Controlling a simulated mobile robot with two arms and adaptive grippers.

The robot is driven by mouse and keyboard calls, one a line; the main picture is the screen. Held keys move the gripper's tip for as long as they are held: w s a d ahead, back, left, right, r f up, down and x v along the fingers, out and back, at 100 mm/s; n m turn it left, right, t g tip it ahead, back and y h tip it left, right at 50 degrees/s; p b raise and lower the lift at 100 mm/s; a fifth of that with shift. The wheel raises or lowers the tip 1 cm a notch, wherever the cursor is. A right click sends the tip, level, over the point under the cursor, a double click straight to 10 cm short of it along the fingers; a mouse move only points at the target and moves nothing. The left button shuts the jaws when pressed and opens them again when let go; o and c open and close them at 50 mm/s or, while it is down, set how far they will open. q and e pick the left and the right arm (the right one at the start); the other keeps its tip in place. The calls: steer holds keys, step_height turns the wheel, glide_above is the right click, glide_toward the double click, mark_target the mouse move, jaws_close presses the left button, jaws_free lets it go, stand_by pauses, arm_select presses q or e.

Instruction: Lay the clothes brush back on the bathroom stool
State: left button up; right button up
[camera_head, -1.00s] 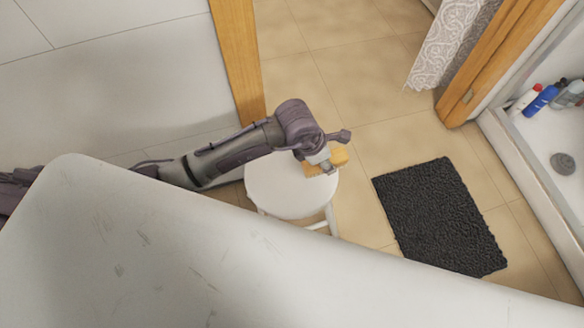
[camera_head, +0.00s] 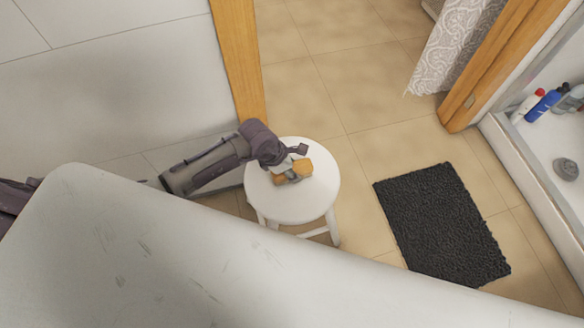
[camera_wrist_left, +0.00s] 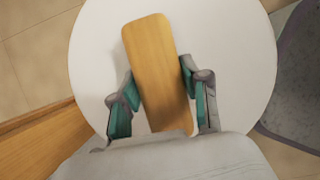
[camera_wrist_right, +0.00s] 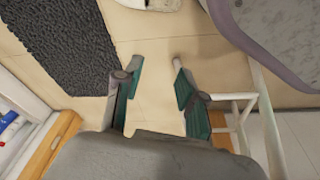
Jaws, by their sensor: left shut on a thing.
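The clothes brush (camera_head: 301,168) has a light wooden back and shows just above the white seat of the bathroom stool (camera_head: 315,202). In the left wrist view the brush (camera_wrist_left: 158,70) lies lengthwise between the fingers, over the round stool seat (camera_wrist_left: 235,60). My left gripper (camera_head: 291,176) is shut on the brush; its teal-padded fingers also show in the left wrist view (camera_wrist_left: 160,92). I cannot tell whether the brush touches the seat. The brush's underside is hidden. My right gripper (camera_wrist_right: 155,80) is open and empty over the floor, seen only in the right wrist view.
A dark bath mat (camera_head: 442,224) lies on the tiled floor right of the stool. A wooden door post (camera_head: 238,60) stands behind the stool. A shower tray with several bottles (camera_head: 543,104) is at the far right, near a patterned curtain (camera_head: 455,45).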

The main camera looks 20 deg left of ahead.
arm_select(q)
steer(key=o, duration=1)
arm_select(e)
steer(key=shift+w+r, duration=0.1)
steer(key=shift+r, duration=0.15)
steer(key=shift+r, duration=0.1)
arm_select(q)
steer(key=p+v, duration=0.2)
steer(key=v, duration=1)
arm_select(e)
steer(key=s+f, duration=0.5)
steer(key=f, duration=0.2)
steer(key=shift+d, duration=0.35)
